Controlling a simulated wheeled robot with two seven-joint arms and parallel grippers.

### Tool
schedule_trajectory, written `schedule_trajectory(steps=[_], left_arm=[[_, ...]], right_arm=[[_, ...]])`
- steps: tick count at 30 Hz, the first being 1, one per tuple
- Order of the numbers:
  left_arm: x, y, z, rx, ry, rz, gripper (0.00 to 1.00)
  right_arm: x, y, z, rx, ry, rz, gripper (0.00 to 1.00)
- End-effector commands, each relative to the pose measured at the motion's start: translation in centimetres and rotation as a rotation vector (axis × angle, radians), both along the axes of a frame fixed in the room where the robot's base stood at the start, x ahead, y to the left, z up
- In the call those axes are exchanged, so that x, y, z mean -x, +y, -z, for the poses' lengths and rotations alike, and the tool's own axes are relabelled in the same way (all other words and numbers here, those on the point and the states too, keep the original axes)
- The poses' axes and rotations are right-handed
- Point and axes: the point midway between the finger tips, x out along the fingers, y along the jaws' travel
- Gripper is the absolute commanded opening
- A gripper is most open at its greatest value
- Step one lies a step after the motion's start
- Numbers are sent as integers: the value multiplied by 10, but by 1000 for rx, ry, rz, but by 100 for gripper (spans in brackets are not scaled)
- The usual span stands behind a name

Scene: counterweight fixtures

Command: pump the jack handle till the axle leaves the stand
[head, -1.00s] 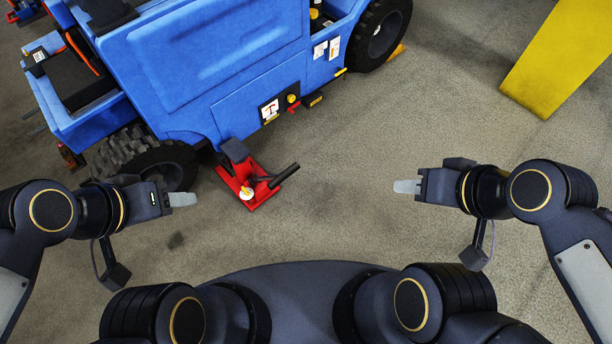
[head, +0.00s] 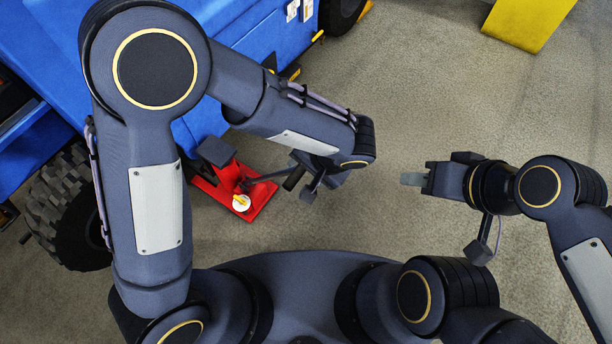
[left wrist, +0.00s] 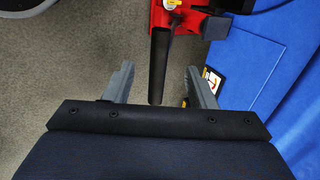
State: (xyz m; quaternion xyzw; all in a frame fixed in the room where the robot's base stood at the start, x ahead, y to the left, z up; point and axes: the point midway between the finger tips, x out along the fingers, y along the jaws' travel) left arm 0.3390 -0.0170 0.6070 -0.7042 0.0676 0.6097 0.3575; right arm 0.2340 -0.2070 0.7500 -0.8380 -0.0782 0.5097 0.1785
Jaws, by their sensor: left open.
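The red jack (head: 240,190) sits on the floor beside the blue vehicle (head: 60,55), with a dark block on its upper end. Its black handle (head: 293,179) slants out to the right, partly hidden by my left forearm. In the left wrist view, the handle (left wrist: 160,62) points down the picture between the spread fingers of my left gripper (left wrist: 160,72). The left gripper is open and apart from the handle; the forearm mostly covers it in the head view. My right gripper (head: 412,179) hangs over bare floor; its fingers overlap. I cannot make out the axle or stand.
A large black tyre (head: 70,205) stands left of the jack. A yellow slanted piece (head: 525,20) is at the upper right. A white and yellow knob (head: 241,203) is on the jack's base.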

Motion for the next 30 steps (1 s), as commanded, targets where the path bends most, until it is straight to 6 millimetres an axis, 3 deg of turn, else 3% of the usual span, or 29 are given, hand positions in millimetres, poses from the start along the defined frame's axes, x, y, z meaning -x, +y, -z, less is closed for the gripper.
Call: schedule_trajectory(steps=[11, 18, 24, 30], left_arm=[[-5, 7, 24, -4, 1, 2, 51], [-12, 17, 50, -3, 1, 1, 51], [-18, 25, 73, -3, -1, 1, 51], [-22, 30, 83, -2, 0, 2, 51]], right_arm=[[0, 0, 15, 0, -1, 0, 36], [0, 0, 31, 0, 0, 0, 36], [0, 0, 56, 0, 0, 0, 36], [0, 0, 67, 0, 0, 0, 36]])
